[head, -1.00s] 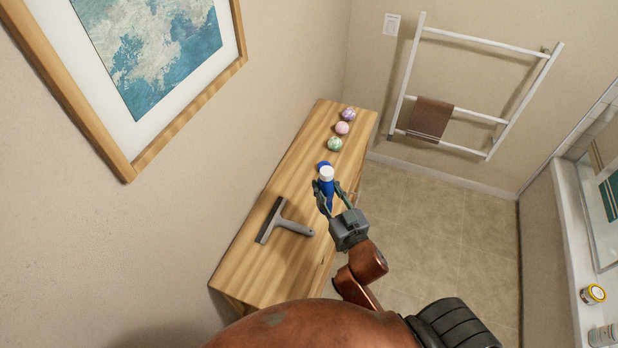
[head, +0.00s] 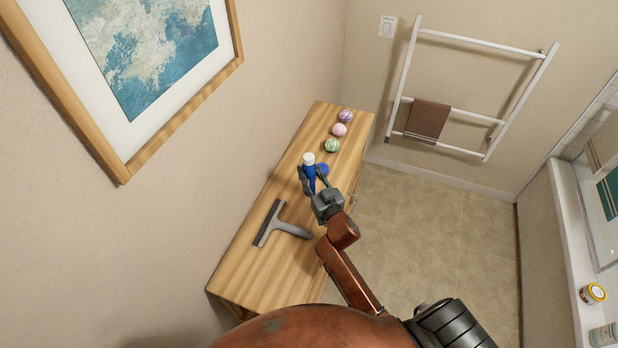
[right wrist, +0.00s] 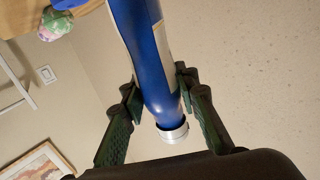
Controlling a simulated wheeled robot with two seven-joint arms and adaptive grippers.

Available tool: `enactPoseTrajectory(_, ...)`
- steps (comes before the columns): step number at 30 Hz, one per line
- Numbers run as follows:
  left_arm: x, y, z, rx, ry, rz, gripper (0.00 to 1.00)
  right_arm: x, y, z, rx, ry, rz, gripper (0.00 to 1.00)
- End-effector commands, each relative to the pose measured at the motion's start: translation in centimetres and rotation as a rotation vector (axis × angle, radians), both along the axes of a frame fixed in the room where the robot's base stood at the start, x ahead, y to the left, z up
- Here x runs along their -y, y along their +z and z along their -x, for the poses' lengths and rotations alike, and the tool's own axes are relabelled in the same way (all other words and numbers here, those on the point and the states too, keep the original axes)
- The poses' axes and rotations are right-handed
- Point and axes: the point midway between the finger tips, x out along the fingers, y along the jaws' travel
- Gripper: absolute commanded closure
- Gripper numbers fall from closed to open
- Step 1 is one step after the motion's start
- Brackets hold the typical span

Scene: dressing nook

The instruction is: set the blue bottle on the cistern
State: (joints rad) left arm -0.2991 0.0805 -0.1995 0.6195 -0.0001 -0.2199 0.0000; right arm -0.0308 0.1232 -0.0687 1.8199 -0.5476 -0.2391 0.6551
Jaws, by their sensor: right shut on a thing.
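The blue bottle (head: 310,174) with a white cap is in my right gripper (head: 314,182), over the wooden cabinet top (head: 250,268). The right gripper is shut on the bottle's side, and the cap points up in the head view. In the right wrist view the bottle (right wrist: 148,55) lies between the two fingers (right wrist: 157,90), its cap toward the bottom of the picture. The head view does not clearly show whether the bottle's base touches the wood. I cannot identify a cistern in these views. My left gripper is not in view.
A round blue thing (head: 322,169) lies beside the bottle. Several marbled balls, one of them green (head: 332,146), line the cabinet's far end. A grey squeegee (head: 283,227) lies nearer. A white ledge (head: 575,240) with small containers is at right.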

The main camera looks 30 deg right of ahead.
Motion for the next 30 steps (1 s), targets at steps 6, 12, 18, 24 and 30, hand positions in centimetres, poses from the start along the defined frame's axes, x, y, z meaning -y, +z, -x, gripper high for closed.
enactPoseTrajectory(6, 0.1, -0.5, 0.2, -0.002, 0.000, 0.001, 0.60, 0.0, -2.9, -0.1, -0.001, -0.001, -0.001, 1.00)
enactPoseTrajectory(12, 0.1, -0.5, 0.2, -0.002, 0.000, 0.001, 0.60, 0.0, -3.1, -0.1, 0.001, 0.001, 0.000, 1.00)
enactPoseTrajectory(18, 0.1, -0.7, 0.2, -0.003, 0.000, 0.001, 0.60, 0.0, -3.4, -0.1, 0.001, 0.000, -0.001, 1.00)
enactPoseTrajectory(24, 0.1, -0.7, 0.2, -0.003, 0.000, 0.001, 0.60, 0.0, -3.5, -0.1, -0.001, 0.000, -0.001, 0.60)
enactPoseTrajectory(30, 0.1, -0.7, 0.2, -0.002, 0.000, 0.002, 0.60, 0.0, -3.5, -0.1, -0.001, 0.000, 0.000, 0.54)
